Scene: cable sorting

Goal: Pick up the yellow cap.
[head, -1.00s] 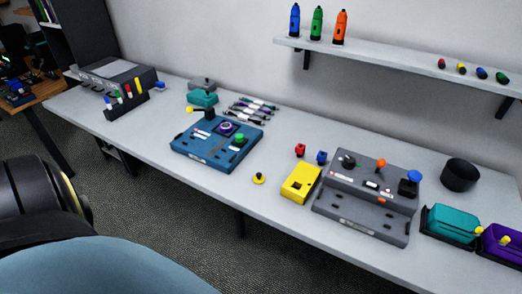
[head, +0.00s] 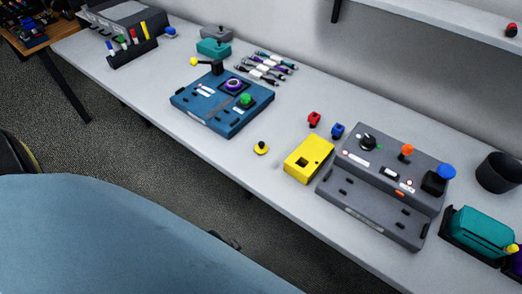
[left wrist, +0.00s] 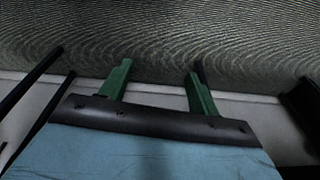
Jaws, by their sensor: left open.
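The small yellow cap (head: 261,149), a round yellow piece with a dark stub on top, lies on the grey table in the head view, left of the yellow box. Nothing touches it. My left gripper (left wrist: 159,70) shows in the left wrist view with its two green fingers spread and nothing between them. The cap is not in that view, and the fingers are not clearly visible in the head view. My right gripper is in neither view.
Near the cap are the blue control panel (head: 205,115), the yellow box (head: 309,155) and the grey control panel (head: 375,215). A red switch (head: 314,118) and blue switch (head: 338,130) stand behind. The table (head: 225,165) is clear around the cap.

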